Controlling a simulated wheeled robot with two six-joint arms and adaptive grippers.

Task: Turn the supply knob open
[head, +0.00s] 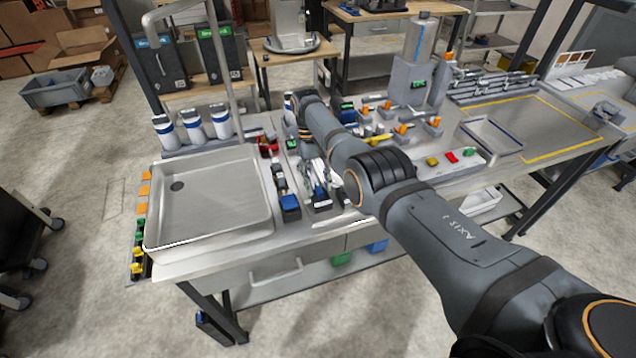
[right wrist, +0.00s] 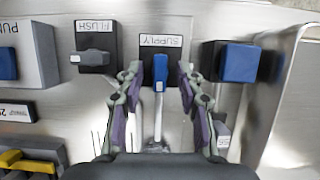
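The supply knob (right wrist: 160,72) is a narrow blue handle on a dark block under a label reading SUPPLY, upside down in the right wrist view. The handle points down in that picture, in line with a pale rod below it. My right gripper (right wrist: 160,68) is open, with one finger on each side of the handle. A gap shows between each finger and the blue handle. In the head view my right gripper (head: 319,178) is over the bench right of the sink, and it partly hides the controls there. My left gripper is not in view.
A grey knob marked FLUSH (right wrist: 92,57) is left of the supply knob, and a blue knob (right wrist: 239,63) is right of it. The steel sink (head: 262,228) lies left of the controls. Orange-topped parts and coloured buttons (head: 451,157) stand farther right.

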